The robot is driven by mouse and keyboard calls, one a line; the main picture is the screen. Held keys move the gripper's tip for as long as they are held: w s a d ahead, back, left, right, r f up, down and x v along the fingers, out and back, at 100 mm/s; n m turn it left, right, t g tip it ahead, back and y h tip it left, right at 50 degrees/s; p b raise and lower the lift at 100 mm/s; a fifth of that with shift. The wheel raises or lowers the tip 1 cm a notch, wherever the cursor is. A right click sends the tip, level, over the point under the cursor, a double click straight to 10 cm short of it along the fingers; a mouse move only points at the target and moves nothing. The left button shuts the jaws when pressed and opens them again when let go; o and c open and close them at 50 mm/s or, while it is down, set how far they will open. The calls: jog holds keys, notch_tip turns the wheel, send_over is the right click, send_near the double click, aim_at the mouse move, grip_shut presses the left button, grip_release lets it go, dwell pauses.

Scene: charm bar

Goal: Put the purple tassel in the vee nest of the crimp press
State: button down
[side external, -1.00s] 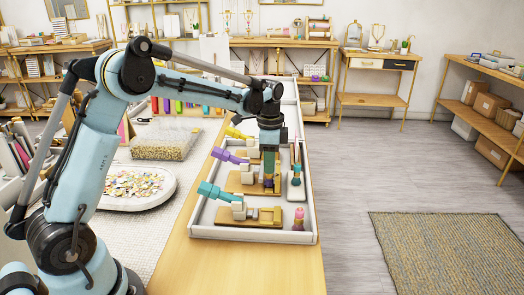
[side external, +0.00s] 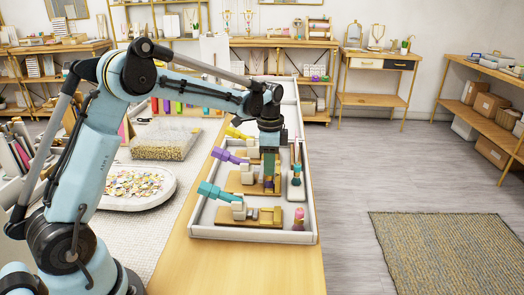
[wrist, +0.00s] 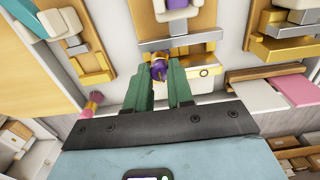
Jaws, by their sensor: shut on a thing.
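The purple tassel (wrist: 158,70) is between the green fingertips of my gripper (wrist: 161,80), which is shut on it. Its gold cap shows beyond the fingertips in the wrist view. The crimp press with the purple handle (side external: 225,156) is the middle one of the row; its grey bar and gold jaw (wrist: 180,42) lie just beyond the tassel in the wrist view. In the side view my gripper (side external: 269,180) points down over the right end of that press's wooden base (side external: 238,185). The fingers hide the nest, so I cannot tell whether the tassel touches it.
A teal-handled press (side external: 217,192) stands nearer and a yellow-handled one (side external: 236,132) farther. A pink tassel (side external: 299,216) stands at the tray's near right, and a teal one (side external: 296,172) stands right of my gripper. The white tray wall (side external: 311,205) bounds the right side.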

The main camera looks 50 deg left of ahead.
jog(key=shift+f, duration=0.2)
jog(key=c, duration=0.9)
grip_release()
notch_tip(320, 180, up, 12)
jog(key=shift+s+r, duration=0.1)
